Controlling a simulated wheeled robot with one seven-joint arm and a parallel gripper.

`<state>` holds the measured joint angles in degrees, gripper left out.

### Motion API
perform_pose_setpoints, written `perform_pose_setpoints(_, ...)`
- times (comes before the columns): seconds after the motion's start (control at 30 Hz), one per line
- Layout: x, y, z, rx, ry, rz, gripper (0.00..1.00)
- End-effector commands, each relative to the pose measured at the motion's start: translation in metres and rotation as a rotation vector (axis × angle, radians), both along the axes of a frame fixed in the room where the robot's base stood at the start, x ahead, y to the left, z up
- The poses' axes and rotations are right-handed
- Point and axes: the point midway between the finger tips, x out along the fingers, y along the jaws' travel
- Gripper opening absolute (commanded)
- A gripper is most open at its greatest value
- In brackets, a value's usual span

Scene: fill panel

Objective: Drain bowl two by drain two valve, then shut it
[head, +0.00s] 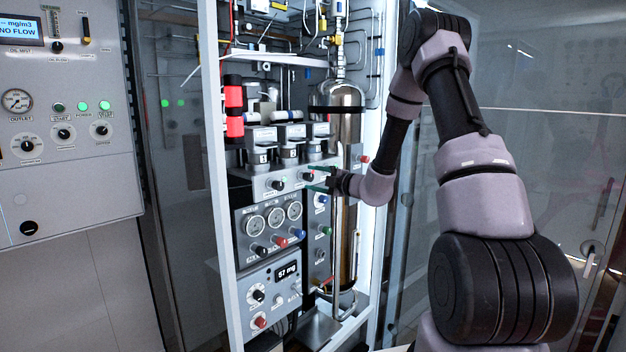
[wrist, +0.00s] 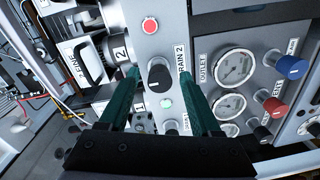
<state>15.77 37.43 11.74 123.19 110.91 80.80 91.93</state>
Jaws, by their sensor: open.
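The drain two valve is a black knob (wrist: 158,75) beside a "DRAIN 2" label (wrist: 183,62) in the wrist view. A small white mark shows on the knob's lower part. In the head view bowl two (head: 290,153) is the middle of three. My gripper (wrist: 160,79) is open, its teal fingers on either side of the knob, contact unclear. My gripper (head: 318,179) also shows in the head view.
Gauges (head: 275,217) and blue, red and black regulator knobs (head: 279,241) sit below the drain panel. A tall steel cylinder (head: 342,115) stands behind my wrist. The white cabinet post (head: 212,150) bounds the left; a glass panel is at right.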

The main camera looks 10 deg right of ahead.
Motion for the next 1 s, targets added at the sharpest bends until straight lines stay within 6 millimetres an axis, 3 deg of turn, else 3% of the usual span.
perform_pose_setpoints(0.5, -0.072, -0.055, 0.004, -0.001, -0.001, -0.003, 0.65)
perform_pose_setpoints(0.7, -0.083, -0.062, 0.005, 0.001, 0.0, -0.001, 0.65)
perform_pose_setpoints(1.0, -0.084, -0.062, 0.005, -0.003, -0.003, 0.002, 0.65)
